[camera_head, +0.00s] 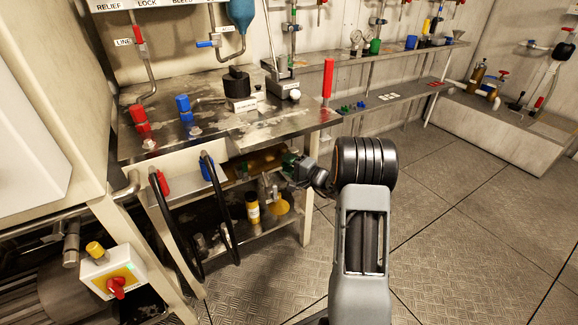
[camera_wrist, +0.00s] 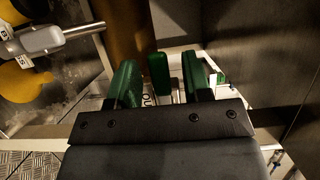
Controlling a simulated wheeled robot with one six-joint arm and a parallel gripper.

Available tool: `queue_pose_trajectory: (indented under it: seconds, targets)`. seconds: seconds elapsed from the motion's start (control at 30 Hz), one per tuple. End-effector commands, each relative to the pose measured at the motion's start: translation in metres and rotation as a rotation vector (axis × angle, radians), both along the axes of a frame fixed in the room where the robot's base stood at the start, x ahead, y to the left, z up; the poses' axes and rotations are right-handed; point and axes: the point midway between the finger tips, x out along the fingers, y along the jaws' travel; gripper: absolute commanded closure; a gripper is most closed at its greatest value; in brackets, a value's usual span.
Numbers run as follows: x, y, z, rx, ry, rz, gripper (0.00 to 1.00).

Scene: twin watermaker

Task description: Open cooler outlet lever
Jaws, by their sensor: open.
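A green lever handle (camera_wrist: 158,74) shows in the wrist view. It stands between the two green fingers of my gripper (camera_wrist: 158,62), with a visible gap on each side. My gripper is open and not closed on the lever. A white label (camera_wrist: 147,101) with dark letters, mostly hidden, lies behind the fingers. In the head view my gripper (camera_head: 292,163) reaches under the steel bench at its right end. The lever cannot be made out clearly there.
The steel bench (camera_head: 225,128) is above my gripper. Floor to the right is clear.

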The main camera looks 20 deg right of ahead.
Motion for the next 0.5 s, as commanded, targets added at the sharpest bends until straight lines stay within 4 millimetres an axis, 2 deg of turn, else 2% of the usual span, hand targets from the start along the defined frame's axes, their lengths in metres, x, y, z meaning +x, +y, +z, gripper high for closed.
queue_pose_trajectory:
  seconds: [0.2, 0.5]
  targets:
    - [0.0002, 0.0002, -0.0001, 0.0, 0.0, 0.0, 0.55]
    - [0.0, 0.0001, -0.0002, 0.0, 0.001, 0.0, 0.83]
